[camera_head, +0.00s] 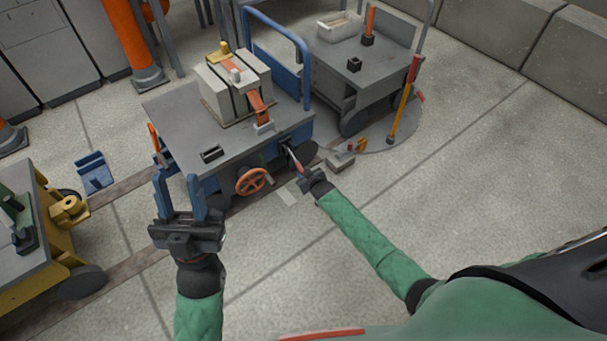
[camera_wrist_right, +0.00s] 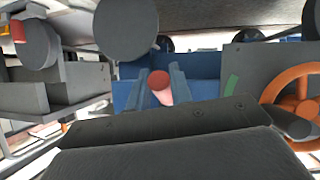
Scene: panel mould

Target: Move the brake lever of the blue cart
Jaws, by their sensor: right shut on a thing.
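The blue cart (camera_head: 180,110) stands in the middle of the head view, with a grey top. A lever with a red grip (camera_head: 296,162), which I take as the brake lever, is at its front right corner. My right gripper (camera_head: 300,170) is at this lever and shut on its grip. In the right wrist view the round red end of the grip (camera_wrist_right: 160,86) sits between the two blue-grey fingers (camera_wrist_right: 161,92). My left gripper (camera_head: 177,185) is open and empty, its fingers apart, in front of the cart's left front corner.
An orange handwheel (camera_head: 253,181) is on the cart's front, left of the right gripper; it also shows in the wrist view (camera_wrist_right: 290,98). A strapped block (camera_head: 225,90) rides on top. The right floor is clear.

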